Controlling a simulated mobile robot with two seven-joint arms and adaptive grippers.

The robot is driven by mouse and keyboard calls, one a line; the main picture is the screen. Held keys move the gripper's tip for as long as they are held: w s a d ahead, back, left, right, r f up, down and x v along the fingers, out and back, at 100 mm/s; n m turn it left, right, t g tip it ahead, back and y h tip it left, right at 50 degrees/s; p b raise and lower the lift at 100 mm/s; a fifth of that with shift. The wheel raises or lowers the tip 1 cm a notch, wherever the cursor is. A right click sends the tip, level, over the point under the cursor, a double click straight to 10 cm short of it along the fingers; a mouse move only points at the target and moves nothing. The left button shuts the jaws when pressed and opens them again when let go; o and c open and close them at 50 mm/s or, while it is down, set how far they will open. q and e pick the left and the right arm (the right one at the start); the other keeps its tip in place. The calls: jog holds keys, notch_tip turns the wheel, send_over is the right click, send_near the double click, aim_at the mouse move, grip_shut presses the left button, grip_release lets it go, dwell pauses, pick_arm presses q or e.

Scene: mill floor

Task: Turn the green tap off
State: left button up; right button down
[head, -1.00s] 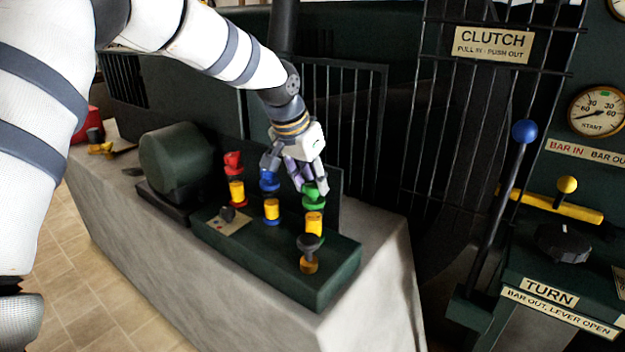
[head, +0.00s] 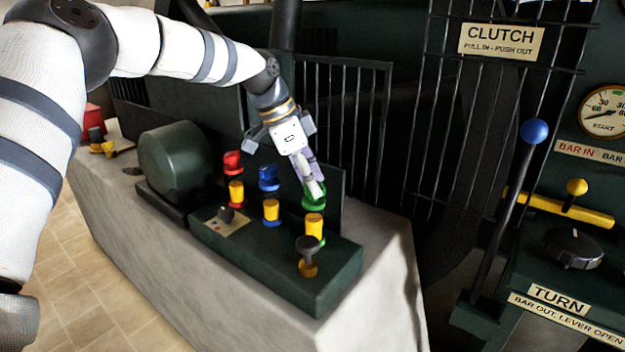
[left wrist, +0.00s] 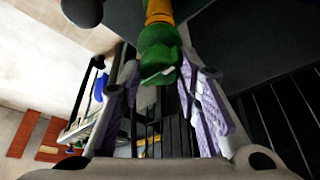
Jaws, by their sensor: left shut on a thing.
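The green tap (head: 319,205) stands at the right end of a row of taps on the dark green panel box (head: 290,275), above a yellow collar (head: 315,227). My left gripper (head: 315,187) comes down on it from the upper left, and its fingers hide part of the handle. In the left wrist view the green tap (left wrist: 158,55) shows at top centre, between the two lilac-padded fingers of my left gripper (left wrist: 168,95). The gripper is shut on the green tap. The exact contact is partly hidden. My right gripper is not in view.
A blue tap (head: 268,178) and a red tap (head: 232,163) stand to the left in the same row. A black knob on a brass stem (head: 308,252) stands in front. A dark drum (head: 180,160) is at left. Barred guards (head: 350,120) rise behind.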

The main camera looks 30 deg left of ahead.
pick_arm(q)
jog(key=shift+f, duration=0.15)
dwell(0.4)
jog(key=o, duration=1.1)
jog(key=shift+a+r, duration=0.1)
jog(key=shift+r, duration=0.3)
jog(key=v, duration=1.1)
jog(key=shift+s+r, duration=0.1)
